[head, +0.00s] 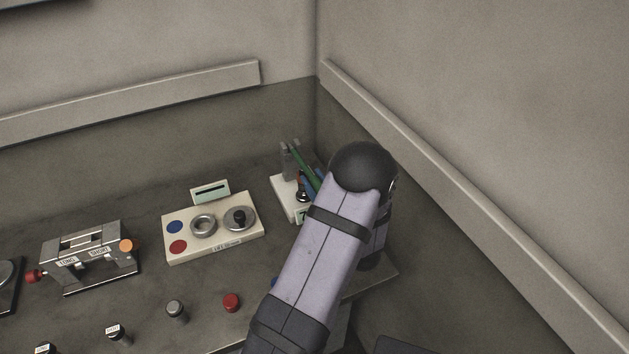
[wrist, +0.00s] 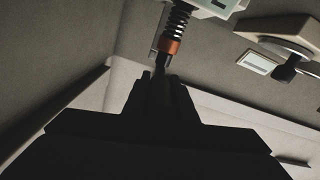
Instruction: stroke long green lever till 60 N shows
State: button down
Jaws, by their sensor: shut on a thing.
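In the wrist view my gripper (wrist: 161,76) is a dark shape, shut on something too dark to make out. A dark rod (wrist: 163,58) with a copper collar (wrist: 172,46) and a spring (wrist: 178,20) meets or overlaps the fingertips. No green shows there. My arm hides the gripper in the head view. No force reading is legible.
A cream panel (head: 186,252) with blue and red buttons, dials and a display (head: 210,192) stands left of the lever. A metal fixture (head: 88,258) stands farther left. Several small knobs, one red (head: 231,302), line the front. Walls close in behind and right.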

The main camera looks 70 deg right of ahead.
aim_at(310, 173)
jog(key=shift+r+p, duration=0.8)
jog(key=shift+p, duration=0.1)
jog(key=r+g+y+p, duration=0.1)
jog(key=r+p, duration=0.1)
jog(key=p, duration=0.1)
jog(key=w+d+r+g+y+p, duration=0.1)
jog(key=r+p, duration=0.1)
jog(key=p, duration=0.2)
jog(key=r+g+y+p, duration=0.1)
jog(key=r+p, duration=0.1)
jog(key=p, duration=0.2)
jog(key=shift+w+d+r, duration=0.2)
jog(key=shift+r, duration=0.1)
jog(key=p, duration=0.1)
jog(key=r+g+y+p, duration=0.1)
jog(key=shift+w+d+p, duration=0.3)
jog(key=shift+p, duration=0.05)
jog(key=shift+w+d+r+g+y+p, duration=0.55)
jog(key=shift+r+g+y+p, duration=0.2)
jog(key=shift+p, duration=0.15)
jog(key=c, duration=1.5)
grip_release()
jog(key=shift+o, duration=0.2)
jog(key=shift+s, duration=0.1)
jog(key=b+v, duration=0.1)
jog(key=v, duration=0.6)
